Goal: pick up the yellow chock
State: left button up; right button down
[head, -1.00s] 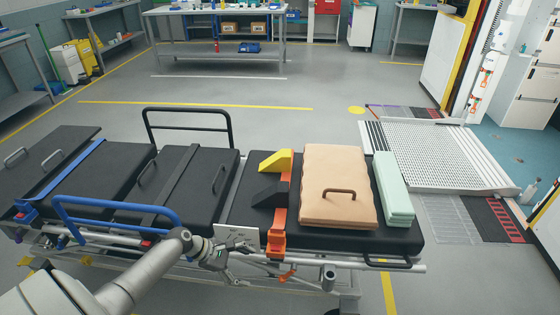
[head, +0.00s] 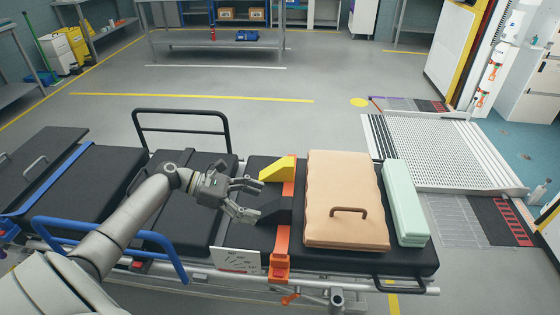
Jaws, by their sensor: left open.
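The yellow chock (head: 277,169) is a wedge on the black stretcher pad (head: 229,232), left of the orange strap and behind a black wedge (head: 275,210). My left gripper (head: 253,199) is open above the pad, with its fingers pointing right. It is just left of the black wedge and in front of and left of the yellow chock, apart from the chock. Nothing shows between its fingers. My right gripper is not in view.
An orange strap (head: 280,250) crosses the stretcher. A tan padded block (head: 347,190) and pale green pads (head: 403,200) lie right of it. A black rail (head: 180,112) rises behind and a blue rail (head: 105,232) in front. A ramp (head: 430,150) stands at right.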

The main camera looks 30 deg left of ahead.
aim_at(282, 170)
jog(key=i+j, duration=0.85)
jog(key=j, duration=0.1)
